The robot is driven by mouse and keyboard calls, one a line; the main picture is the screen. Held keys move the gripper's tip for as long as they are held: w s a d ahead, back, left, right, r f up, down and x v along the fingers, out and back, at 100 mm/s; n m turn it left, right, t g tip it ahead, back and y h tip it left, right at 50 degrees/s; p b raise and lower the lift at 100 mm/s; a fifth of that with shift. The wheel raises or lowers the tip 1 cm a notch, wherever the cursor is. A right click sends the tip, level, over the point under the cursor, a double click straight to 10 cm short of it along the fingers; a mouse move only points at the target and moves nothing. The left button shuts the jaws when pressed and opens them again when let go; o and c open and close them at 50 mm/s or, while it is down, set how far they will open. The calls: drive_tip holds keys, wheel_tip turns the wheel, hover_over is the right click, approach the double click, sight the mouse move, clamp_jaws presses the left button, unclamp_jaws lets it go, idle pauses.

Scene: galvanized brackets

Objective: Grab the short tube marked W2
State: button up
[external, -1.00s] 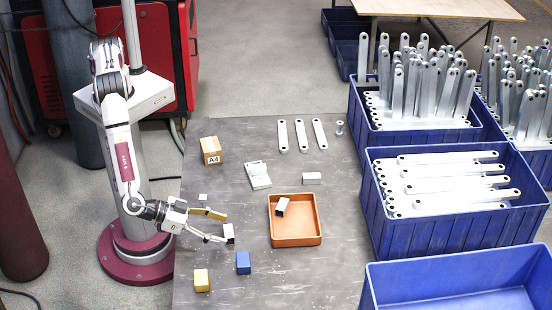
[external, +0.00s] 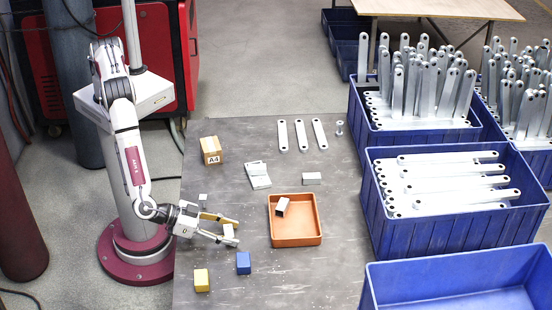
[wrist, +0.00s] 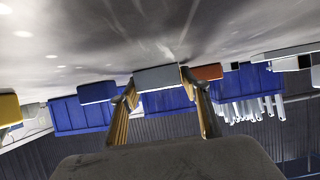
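A short grey tube (external: 229,231) stands on the table in front of my arm. No W2 mark is readable on it. My gripper (external: 237,232) is low over the table, its two fingers open on either side of this tube. In the wrist view the grey tube (wrist: 157,76) sits between the fingertips, close to both; I cannot tell whether they touch it. Another short tube (external: 282,206) leans in the orange tray (external: 296,241), and one more short tube (external: 312,178) lies behind the tray. Their markings are not readable.
A blue block (external: 243,263) and a yellow block (external: 201,280) stand near my gripper. A small grey cube (external: 203,197), a flat bracket stack (external: 258,175) and an A4 box (external: 211,150) lie farther back. Blue crates (external: 440,235) line the right. The table's front right is clear.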

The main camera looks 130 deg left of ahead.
sight(229, 231)
drive_tip(key=c, duration=0.5)
drive_tip(key=shift+c, duration=0.2)
drive_tip(key=shift+r, duration=0.15)
drive_tip(key=shift+r, duration=4.9)
